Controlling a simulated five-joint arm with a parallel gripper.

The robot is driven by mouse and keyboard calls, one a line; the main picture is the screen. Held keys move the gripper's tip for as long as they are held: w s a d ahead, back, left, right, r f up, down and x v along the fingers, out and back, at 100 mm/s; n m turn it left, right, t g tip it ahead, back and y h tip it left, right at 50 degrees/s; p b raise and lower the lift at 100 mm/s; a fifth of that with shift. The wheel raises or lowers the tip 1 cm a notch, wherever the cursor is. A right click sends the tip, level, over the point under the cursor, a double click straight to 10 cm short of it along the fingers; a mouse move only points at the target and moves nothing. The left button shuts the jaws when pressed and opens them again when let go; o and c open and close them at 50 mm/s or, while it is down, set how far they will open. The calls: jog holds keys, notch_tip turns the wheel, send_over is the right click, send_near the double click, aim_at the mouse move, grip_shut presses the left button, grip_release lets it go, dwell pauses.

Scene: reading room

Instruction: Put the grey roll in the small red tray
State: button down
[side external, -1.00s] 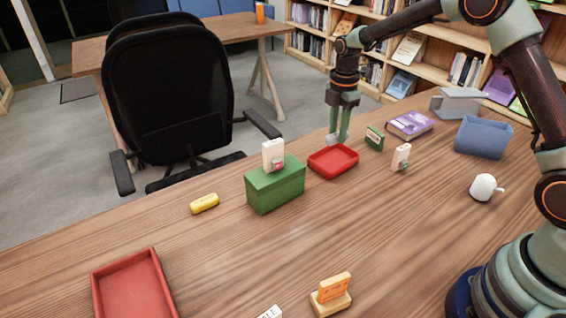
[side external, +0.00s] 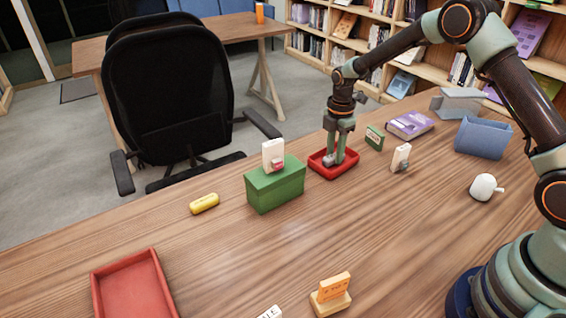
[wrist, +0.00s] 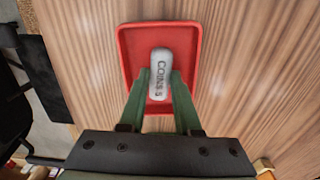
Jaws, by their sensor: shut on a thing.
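The grey roll (wrist: 158,78), marked "COINS 5", is between the two fingers of my gripper (wrist: 160,86) in the wrist view. My gripper is shut on it. The small red tray (wrist: 191,88) lies flat beneath, and the roll is within its rim as seen from above. In the side view my gripper (side external: 334,160) points down inside the small red tray (side external: 345,170). The roll shows there only as a small grey bit at the fingertips, so I cannot tell whether it touches the tray floor.
A green box (side external: 274,188) with a white and pink item on top stands left of the small tray. A green card (side external: 375,137), a white item (side external: 401,158) and a purple book (side external: 410,124) stand to its right. A larger red tray (side external: 130,290) lies front left.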

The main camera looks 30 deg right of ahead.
jog(key=c, duration=0.6)
grip_release()
notch_tip(320, 180, up, 12)
notch_tip(320, 180, up, 7)
jog(key=m+t, duration=0.1)
jog(key=m, duration=0.3)
send_over(334, 155)
jog(key=s+a, duration=0.1)
jog(key=s, duration=0.3)
jog(key=s+a+r+m+t, duration=0.1)
jog(key=s+r+m+t, duration=0.1)
jog(key=s+m, duration=0.5)
jog(key=s+a+r+m+t, duration=0.2)
jog(key=s+m, duration=0.5)
jog(key=s, duration=0.3)
jog(key=shift+s+r+t, duration=0.25)
jog(key=shift+s+t, duration=0.05)
